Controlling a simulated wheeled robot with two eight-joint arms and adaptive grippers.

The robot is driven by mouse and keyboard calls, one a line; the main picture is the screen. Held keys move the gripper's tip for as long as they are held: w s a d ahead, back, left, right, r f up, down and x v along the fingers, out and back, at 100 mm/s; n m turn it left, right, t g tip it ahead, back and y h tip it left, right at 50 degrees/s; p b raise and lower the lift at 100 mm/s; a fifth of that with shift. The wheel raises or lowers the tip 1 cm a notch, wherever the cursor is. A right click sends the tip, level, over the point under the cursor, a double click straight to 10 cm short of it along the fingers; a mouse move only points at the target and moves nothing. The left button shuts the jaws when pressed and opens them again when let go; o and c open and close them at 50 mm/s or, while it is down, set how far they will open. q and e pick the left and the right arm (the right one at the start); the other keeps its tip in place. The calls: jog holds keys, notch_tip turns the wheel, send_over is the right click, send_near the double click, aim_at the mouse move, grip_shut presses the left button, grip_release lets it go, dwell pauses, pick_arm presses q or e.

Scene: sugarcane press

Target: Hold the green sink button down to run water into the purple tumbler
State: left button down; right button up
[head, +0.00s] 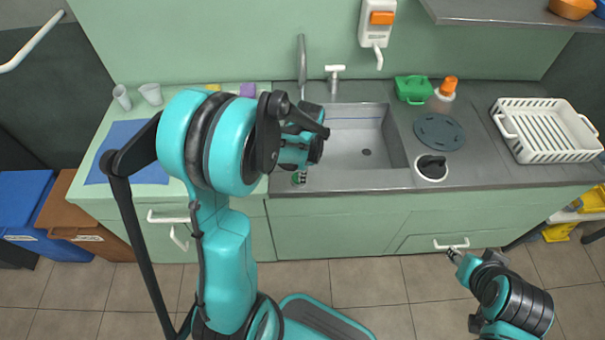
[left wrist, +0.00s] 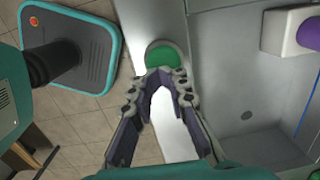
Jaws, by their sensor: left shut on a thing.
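The round green sink button (left wrist: 165,55) is on the sink's front rim; the head view shows a bit of green there (head: 298,179). My left gripper (left wrist: 166,76) has its fingertips close together at the button's near edge, touching or nearly touching it; the exact contact is hidden. The purple tumbler (left wrist: 309,31) is at a white block on the left side of the sink, cut off by the frame; in the head view my arm covers that spot. My right gripper (head: 455,254) is low, by the cabinet's white handle, too small to read.
The grey sink basin (head: 345,175) has a drain; a tap (head: 302,60) stands behind it. A green box (head: 413,89), an orange-capped bottle (head: 446,88) and a white rack (head: 545,130) are on the right. Two white cups (head: 151,93) and a blue mat (head: 130,140) are left.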

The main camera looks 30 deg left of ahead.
dwell(0.8)
pick_arm(q)
jog(key=r+p, duration=0.4)
jog(key=shift+w+d+r, duration=0.1)
jog(key=shift+d+r, duration=0.1)
jog(key=shift+r, duration=0.15)
notch_tip(320, 180, up, 9)
jog(key=p, duration=0.2)
jog(key=shift+d+r+p, duration=0.15)
jog(key=shift+d+p, duration=0.1)
jog(key=shift+p, duration=0.15)
jog(key=s+d+r+n+t+b, duration=0.1)
jog(key=s+d+r+n+t, duration=0.1)
jog(key=s+n, duration=0.3)
jog(key=s+d+r+n+t, duration=0.3)
jog(key=s+d+n+t, duration=0.2)
jog(key=s+n, duration=0.1)
jog(key=shift+s+d+r+n+h+b, duration=0.2)
jog(key=shift+s+d+n+h+b, duration=0.1)
jog(key=shift+s+h+b, duration=0.1)
